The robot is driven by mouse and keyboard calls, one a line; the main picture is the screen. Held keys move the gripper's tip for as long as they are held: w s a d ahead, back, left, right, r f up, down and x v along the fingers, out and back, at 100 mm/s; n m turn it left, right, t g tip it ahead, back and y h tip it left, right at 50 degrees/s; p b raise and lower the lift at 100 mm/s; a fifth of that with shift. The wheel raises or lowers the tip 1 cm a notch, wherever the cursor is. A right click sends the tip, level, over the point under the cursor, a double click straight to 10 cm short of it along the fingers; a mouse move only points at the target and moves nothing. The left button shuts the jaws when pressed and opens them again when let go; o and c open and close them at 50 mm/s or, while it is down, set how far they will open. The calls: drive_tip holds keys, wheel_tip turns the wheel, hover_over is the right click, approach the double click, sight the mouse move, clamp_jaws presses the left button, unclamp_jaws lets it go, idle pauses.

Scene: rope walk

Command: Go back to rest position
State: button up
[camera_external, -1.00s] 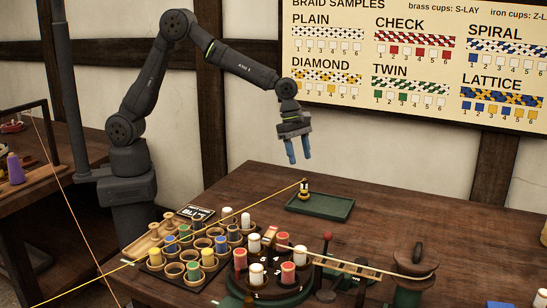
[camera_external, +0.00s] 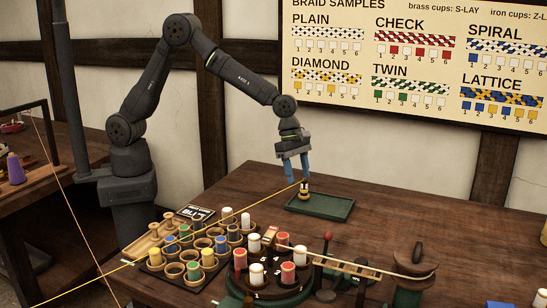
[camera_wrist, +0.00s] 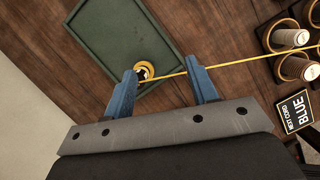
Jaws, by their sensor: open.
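My gripper (camera_external: 296,169) has two blue fingers pointing down and is open. It hangs just above the green tray (camera_external: 334,210) on the table, over the tray's left end. A small yellow and black spool (camera_external: 304,194) stands in the tray, just below the fingertips. In the wrist view my gripper (camera_wrist: 167,80) shows spread fingers. The spool (camera_wrist: 144,70) shows beside the left fingertip, near the edge of the green tray (camera_wrist: 112,35). A taut yellow cord (camera_wrist: 235,63) runs from the spool past the fingers.
A rack of wooden cups with coloured bobbins (camera_external: 190,250) stands front left of the tray, with a "BLUE" card (camera_external: 195,213) behind it. A round braiding stand with bobbins (camera_external: 265,285) is in front. Bare table (camera_external: 400,215) lies right of the tray.

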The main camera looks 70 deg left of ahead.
drive_tip(key=s+d+r, duration=0.3)
drive_tip(key=s+r, duration=0.2)
drive_tip(key=s, duration=0.2)
drive_tip(key=s+a+f+m, duration=0.1)
drive_tip(key=s+a, duration=0.3)
drive_tip(key=s, duration=0.3)
drive_tip(key=s+a+f+m, duration=0.1)
drive_tip(key=s+a, duration=0.3)
drive_tip(key=s, duration=0.4)
drive_tip(key=s+a+f+m+g, duration=0.1)
drive_tip(key=s+a, duration=0.4)
drive_tip(key=s, duration=0.3)
drive_tip(key=shift+s+f+m, duration=0.15)
drive_tip(key=shift+f+m, duration=0.25)
drive_tip(key=w+d+r+n, duration=0.2)
drive_tip(key=w+d+r, duration=0.1)
drive_tip(key=w+d, duration=0.6)
drive_tip(key=shift+w+d+r+t, duration=0.3)
drive_tip(key=shift+w+r, duration=0.1)
drive_tip(key=shift+w, duration=0.7)
